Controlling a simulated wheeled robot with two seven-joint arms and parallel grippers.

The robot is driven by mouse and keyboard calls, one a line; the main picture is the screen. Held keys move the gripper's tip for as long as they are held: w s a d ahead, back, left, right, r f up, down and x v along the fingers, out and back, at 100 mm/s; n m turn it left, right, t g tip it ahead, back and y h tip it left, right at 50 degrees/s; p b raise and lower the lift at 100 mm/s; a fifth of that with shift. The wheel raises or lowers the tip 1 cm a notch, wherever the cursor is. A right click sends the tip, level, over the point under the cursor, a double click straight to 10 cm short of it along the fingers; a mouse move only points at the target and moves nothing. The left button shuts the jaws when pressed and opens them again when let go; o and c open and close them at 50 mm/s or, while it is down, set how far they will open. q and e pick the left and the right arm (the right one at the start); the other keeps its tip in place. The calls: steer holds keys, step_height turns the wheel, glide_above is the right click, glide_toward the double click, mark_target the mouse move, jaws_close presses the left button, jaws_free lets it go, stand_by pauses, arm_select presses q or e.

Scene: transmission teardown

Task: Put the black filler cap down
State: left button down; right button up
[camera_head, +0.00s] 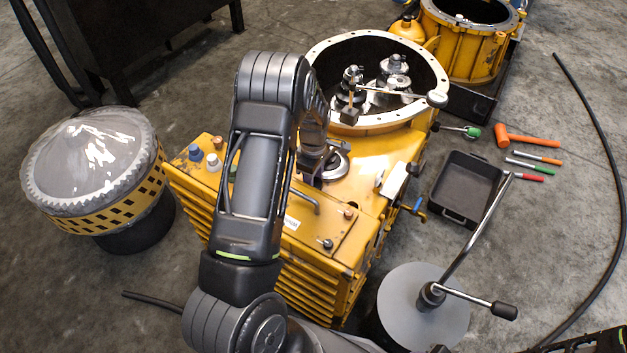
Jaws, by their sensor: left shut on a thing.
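My left arm reaches up from the bottom over the yellow transmission housing (375,155). My left gripper (318,168) is small and partly hidden behind my own forearm. It is low over the top of the housing, beside a round metal ring (337,164). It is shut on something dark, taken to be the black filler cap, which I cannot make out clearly. I cannot tell whether the cap touches the housing. My right gripper does not show.
The open bell (318,55) holds gears and shafts. A black tray (437,205) lies to the right, with an orange hammer (528,139) and several coloured-handled tools beyond it. A grey-topped drum (62,205) stands left. A grey round stand (400,290) is at front right.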

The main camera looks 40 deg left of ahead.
arm_select(q)
steer(key=shift+f, duration=0.2)
steer(key=c, duration=0.7)
jaws_free()
steer(key=shift+r, duration=0.1)
step_height(320, 180, up, 12)
steer(key=p, duration=0.2)
steer(key=shift+r+p, duration=0.15)
steer(key=shift+p, duration=0.15)
